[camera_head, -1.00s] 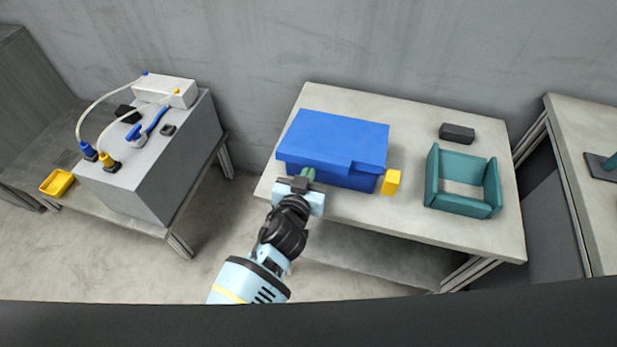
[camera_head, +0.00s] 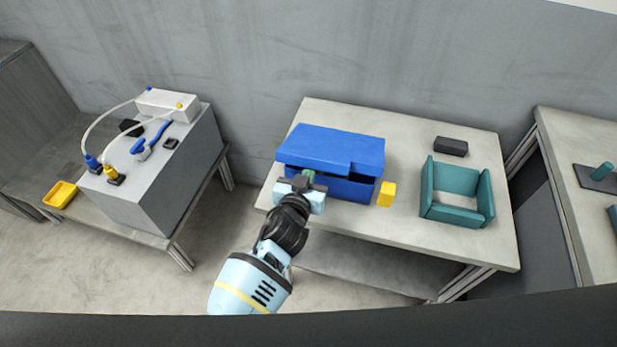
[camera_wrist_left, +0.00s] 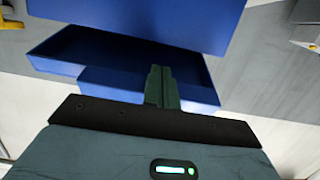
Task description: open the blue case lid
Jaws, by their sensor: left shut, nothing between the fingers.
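The blue case (camera_head: 345,187) stands on the middle table. Its blue lid (camera_head: 335,147) is raised a little at the front, with a dark gap under its front edge. The lid also shows at the top of the left wrist view (camera_wrist_left: 150,18), with the dark opening of the case below it. My left gripper (camera_head: 307,178) is at the front left of the case, its fingertips at the gap under the lid. Its fingers (camera_wrist_left: 160,82) are shut with nothing between them. Whether they touch the lid is hard to tell. My right gripper is not in view.
A yellow block (camera_head: 387,194) stands close to the case's right side. A teal open-topped box (camera_head: 456,215) and a dark block (camera_head: 451,146) are further right on the table (camera_head: 350,222). A grey cabinet (camera_head: 150,190) with cables stands to the left.

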